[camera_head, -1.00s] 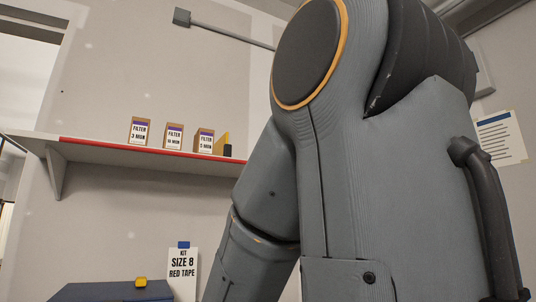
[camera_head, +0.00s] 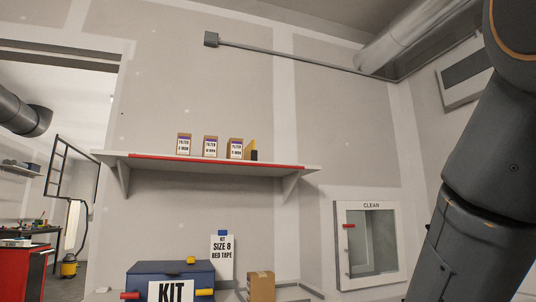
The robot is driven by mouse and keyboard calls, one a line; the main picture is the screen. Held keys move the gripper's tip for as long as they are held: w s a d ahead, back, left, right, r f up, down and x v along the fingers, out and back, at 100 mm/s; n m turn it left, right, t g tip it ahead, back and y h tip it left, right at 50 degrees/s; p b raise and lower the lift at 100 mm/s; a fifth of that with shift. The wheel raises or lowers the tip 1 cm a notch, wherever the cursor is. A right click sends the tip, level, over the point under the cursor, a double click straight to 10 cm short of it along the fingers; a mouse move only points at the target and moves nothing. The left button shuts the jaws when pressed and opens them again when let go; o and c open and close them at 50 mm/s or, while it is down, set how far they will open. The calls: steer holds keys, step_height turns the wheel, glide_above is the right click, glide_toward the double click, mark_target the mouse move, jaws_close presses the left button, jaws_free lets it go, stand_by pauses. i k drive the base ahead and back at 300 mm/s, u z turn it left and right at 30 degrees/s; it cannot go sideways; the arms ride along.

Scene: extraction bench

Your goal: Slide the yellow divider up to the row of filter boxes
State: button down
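The yellow divider (camera_head: 251,147) stands on the wall shelf (camera_head: 222,162), at the right end of the row of filter boxes, with a black piece (camera_head: 254,155) at its foot. The row has a left filter box (camera_head: 184,145), a middle filter box (camera_head: 210,146) and a right filter box (camera_head: 235,149), all brown with purple-and-white labels. The divider looks close to the right box; I cannot tell whether they touch. My arm fills the right edge of the view, well right of the shelf. My gripper is out of view.
Below the shelf are a blue kit box (camera_head: 170,272), a "SIZE 8 RED TAPE" sign (camera_head: 222,258) and a small cardboard box (camera_head: 261,286). A white "CLEAN" cabinet (camera_head: 367,243) with a red handle is on the right. The wall above the shelf is clear up to a grey pipe (camera_head: 290,55).

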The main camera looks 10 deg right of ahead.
mark_target(249, 154)
steer(key=u, duration=0.5)
steer(key=i, duration=0.45)
steer(key=u, duration=0.4)
